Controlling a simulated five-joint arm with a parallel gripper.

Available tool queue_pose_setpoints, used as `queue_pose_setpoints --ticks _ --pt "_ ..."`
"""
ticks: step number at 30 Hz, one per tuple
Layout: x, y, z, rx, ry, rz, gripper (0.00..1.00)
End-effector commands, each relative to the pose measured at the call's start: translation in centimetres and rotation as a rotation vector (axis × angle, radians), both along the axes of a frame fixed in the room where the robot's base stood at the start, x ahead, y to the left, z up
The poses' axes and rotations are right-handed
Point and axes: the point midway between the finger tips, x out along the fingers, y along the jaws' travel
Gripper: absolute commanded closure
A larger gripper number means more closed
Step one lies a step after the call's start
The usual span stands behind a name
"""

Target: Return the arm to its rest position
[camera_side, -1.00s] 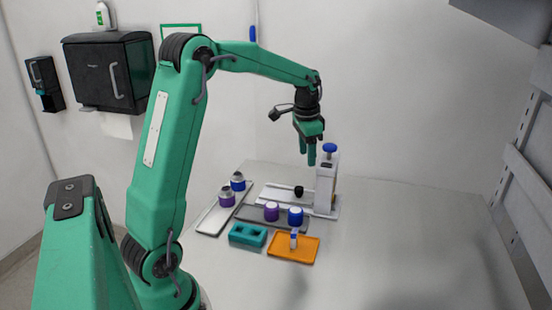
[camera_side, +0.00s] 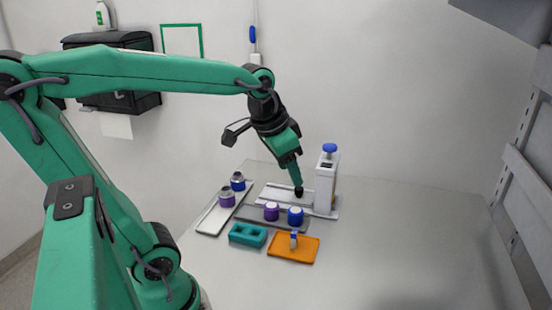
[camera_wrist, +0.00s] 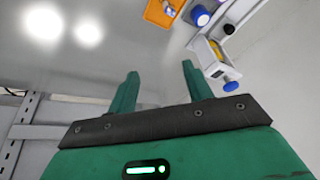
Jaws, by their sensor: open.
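My green gripper (camera_side: 292,172) points down and to the right, above the bench, left of the white press-like stand. Its fingers (camera_wrist: 160,78) are spread in the wrist view with only bare bench between them. In the side view the fingertips overlap the black knob (camera_side: 298,192) on the white base; the wrist view shows this knob (camera_wrist: 229,29) outside the fingers, apart from them. Nothing is held. The stand has a blue top knob (camera_side: 329,148), also in the wrist view (camera_wrist: 230,88).
Two silver-and-purple or blue capped pieces stand on a white tray (camera_side: 210,222). A grey tray (camera_side: 253,213) bears a purple and a blue piece. A teal block (camera_side: 248,234) and an orange tray (camera_side: 290,252) lie in front. The bench's right side is clear.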

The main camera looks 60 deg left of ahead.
Motion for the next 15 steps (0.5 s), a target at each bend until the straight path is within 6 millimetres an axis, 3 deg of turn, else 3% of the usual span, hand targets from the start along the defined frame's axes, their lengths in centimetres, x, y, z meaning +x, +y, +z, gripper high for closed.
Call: queue_pose_setpoints --ticks 9,15 --pt "-5.1 -2.8 -1.2 -0.045 -0.089 0.032 0.5" --pt "-6.7 -3.5 -2.0 -0.067 -0.121 0.047 0.5"
